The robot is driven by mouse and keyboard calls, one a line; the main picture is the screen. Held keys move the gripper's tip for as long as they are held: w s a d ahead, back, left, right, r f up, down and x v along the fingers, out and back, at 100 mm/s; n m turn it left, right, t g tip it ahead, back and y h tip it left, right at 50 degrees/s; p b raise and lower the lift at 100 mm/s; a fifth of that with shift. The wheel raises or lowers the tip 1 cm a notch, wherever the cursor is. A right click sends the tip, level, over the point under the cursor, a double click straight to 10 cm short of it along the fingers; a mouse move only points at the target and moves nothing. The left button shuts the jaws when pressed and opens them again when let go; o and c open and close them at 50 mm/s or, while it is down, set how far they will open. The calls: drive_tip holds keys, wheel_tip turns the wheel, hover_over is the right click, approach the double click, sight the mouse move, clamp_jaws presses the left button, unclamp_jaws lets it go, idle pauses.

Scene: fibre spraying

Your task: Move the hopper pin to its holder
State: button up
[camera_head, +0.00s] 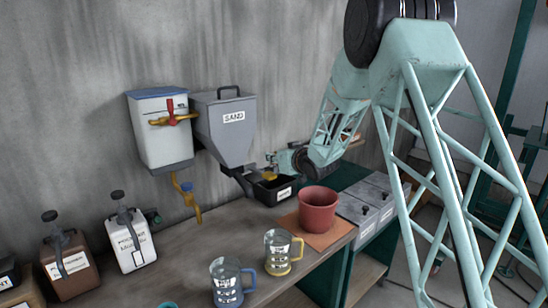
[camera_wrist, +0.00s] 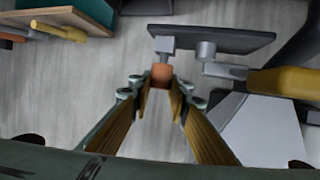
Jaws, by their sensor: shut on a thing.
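My gripper (camera_wrist: 162,88) points at the wall, its two yellow-brown fingers closed around a small orange-brown piece (camera_wrist: 161,74), which looks like the hopper pin. A grey block (camera_wrist: 163,43) on a dark plate (camera_wrist: 225,38) lies directly beyond the piece; I cannot tell whether they touch or whether this is the holder. The grey hopper (camera_head: 227,125) labelled SAND hangs on the wall. In the head view my gripper (camera_head: 278,162) is small beside the hopper's lower outlet, and the pin cannot be made out there.
A yellow handle (camera_wrist: 285,82) with a grey rod is right of my fingers. A black bin (camera_head: 272,190) stands below the hopper outlet. A red pot (camera_head: 318,208), a yellow-handled jug (camera_head: 280,252) and a blue-handled jug (camera_head: 228,280) stand on the bench. A white tank (camera_head: 160,135) hangs to the left.

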drive_tip(key=shift+f+b, duration=0.55)
drive_tip(key=shift+f, duration=0.2)
drive_tip(key=o, duration=0.9)
drive_tip(key=shift+s, duration=0.15)
drive_tip(key=v, duration=1.1)
drive_tip(key=shift+s+d+r, duration=0.15)
drive_tip(key=shift+s+d, duration=0.1)
drive_tip(key=shift+d, duration=0.05)
drive_tip(key=shift+d+r, duration=0.1)
idle(0.5)
